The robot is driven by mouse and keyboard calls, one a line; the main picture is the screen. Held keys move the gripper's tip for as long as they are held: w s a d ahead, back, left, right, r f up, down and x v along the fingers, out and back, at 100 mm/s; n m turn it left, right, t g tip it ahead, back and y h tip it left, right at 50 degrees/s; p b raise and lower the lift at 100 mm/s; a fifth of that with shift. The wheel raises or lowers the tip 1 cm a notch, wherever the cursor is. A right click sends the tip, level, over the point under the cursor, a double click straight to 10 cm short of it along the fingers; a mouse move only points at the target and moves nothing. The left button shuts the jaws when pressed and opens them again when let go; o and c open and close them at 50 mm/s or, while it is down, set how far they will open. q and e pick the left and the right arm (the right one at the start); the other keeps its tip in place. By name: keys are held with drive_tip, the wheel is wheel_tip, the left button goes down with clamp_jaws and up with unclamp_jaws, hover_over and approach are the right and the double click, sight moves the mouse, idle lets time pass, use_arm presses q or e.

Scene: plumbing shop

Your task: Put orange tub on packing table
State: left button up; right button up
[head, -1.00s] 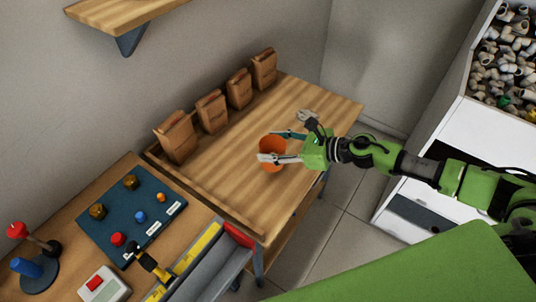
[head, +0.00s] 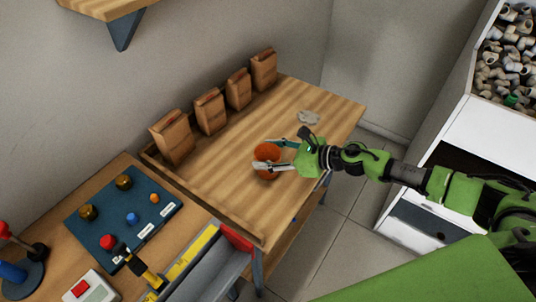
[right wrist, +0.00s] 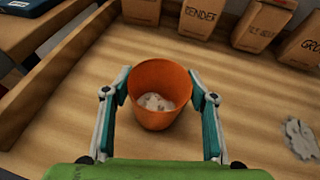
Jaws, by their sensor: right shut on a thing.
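The orange tub (head: 267,152) is at the middle of the wooden packing table (head: 225,190). My right gripper (head: 268,155) is shut on it, one finger on each side. In the right wrist view the tub (right wrist: 162,88) is upright between the two fingers (right wrist: 165,98), with pale pieces inside. Its base is at or very close to the tabletop; I cannot tell whether it touches. My left gripper is not in view.
Several brown paper bags (head: 210,111) stand along the table's back edge. A flat grey piece (head: 308,117) lies at the far right. Bare wood surrounds the tub. A bench with a blue button board (head: 120,208) adjoins at left.

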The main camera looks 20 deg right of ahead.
drive_tip(key=o, duration=1.1)
drive_tip(key=shift+f, duration=0.15)
drive_tip(key=shift+r+p, duration=0.4)
drive_tip(key=shift+r, duration=0.05)
drive_tip(key=shift+b+v, duration=2.3)
drive_tip(key=shift+v, duration=3.6)
drive_tip(key=shift+f, duration=0.2)
drive_tip(key=shift+d, duration=0.1)
